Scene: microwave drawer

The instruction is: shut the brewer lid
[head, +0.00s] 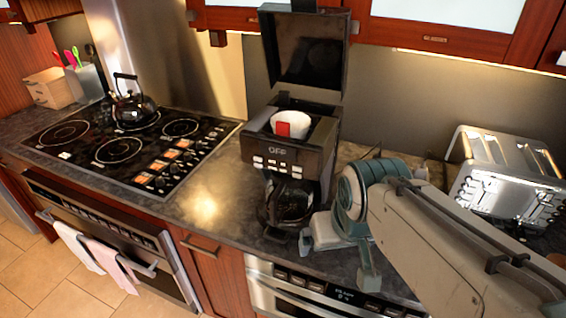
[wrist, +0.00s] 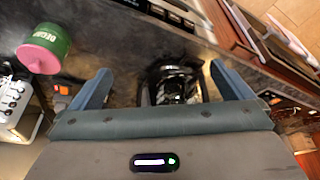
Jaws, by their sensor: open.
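The black brewer (head: 300,140) stands on the counter in the middle of the head view. Its lid (head: 308,48) is open and stands upright above the body. A white filter cup with a red mark (head: 290,124) shows in the open top. The glass carafe (head: 290,200) sits low in the brewer; it also shows between my fingers in the wrist view (wrist: 173,84). My gripper (wrist: 165,82) is open and empty, low in front of the brewer and to its right, well below the lid. The arm hides part of the brewer's lower right side in the head view.
A chrome toaster (head: 505,175) stands at the right. A green and pink canister (wrist: 44,48) shows in the wrist view. A cooktop (head: 95,150) with a kettle (head: 133,108) lies at the left. Upper cabinets (head: 450,30) hang close to the raised lid.

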